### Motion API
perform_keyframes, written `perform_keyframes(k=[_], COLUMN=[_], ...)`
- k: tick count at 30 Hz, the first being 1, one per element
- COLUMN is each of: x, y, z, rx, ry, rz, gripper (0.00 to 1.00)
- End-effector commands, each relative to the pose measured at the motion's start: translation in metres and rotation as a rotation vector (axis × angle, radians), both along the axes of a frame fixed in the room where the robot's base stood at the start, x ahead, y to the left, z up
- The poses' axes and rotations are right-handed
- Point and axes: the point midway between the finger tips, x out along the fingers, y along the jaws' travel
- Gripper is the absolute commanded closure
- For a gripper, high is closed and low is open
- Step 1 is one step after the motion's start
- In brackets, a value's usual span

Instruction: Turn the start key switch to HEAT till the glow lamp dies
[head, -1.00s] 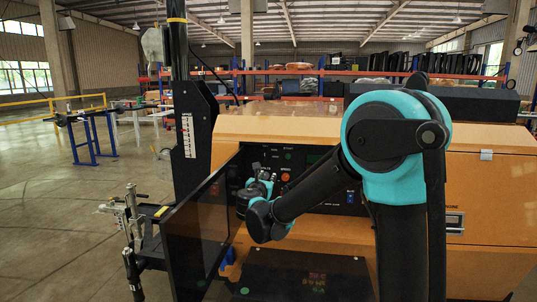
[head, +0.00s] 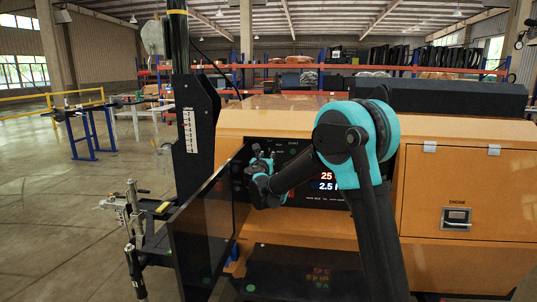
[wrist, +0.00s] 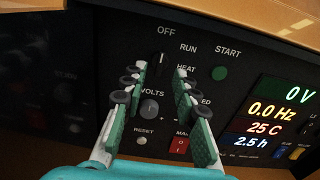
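The start key switch (wrist: 158,60) is a dark knob on the black panel in the wrist view, with OFF, RUN and HEAT lettered above and right of it. Its exact pointing is hard to read. My gripper (wrist: 160,71) has its two teal fingers apart, one on each side of the switch; no contact shows. In the head view my gripper (head: 258,158) is at the panel's left part and hides the switch. A dark green round lamp or button (wrist: 220,73) sits below START. I cannot tell which lamp is the glow lamp.
Lit readouts (wrist: 272,118) show 0 V, 0.0 Hz, 25 C and 2.5 h. A VOLTS knob (wrist: 149,109), a white reset button (wrist: 141,140) and a red switch (wrist: 180,146) lie below. An open dark door (head: 205,225) stands left of the arm.

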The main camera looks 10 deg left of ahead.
Motion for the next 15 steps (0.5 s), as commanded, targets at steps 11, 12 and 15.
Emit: perform_keyframes(k=[11,12,15], x=[0.044,0.045,0.046], y=[-0.002,-0.002,-0.002], z=[0.0,0.0,0.0], rx=[0.0,0.0,0.0], ry=[0.0,0.0,0.0], rz=[0.0,0.0,0.0], gripper=[0.71,0.71,0.71])
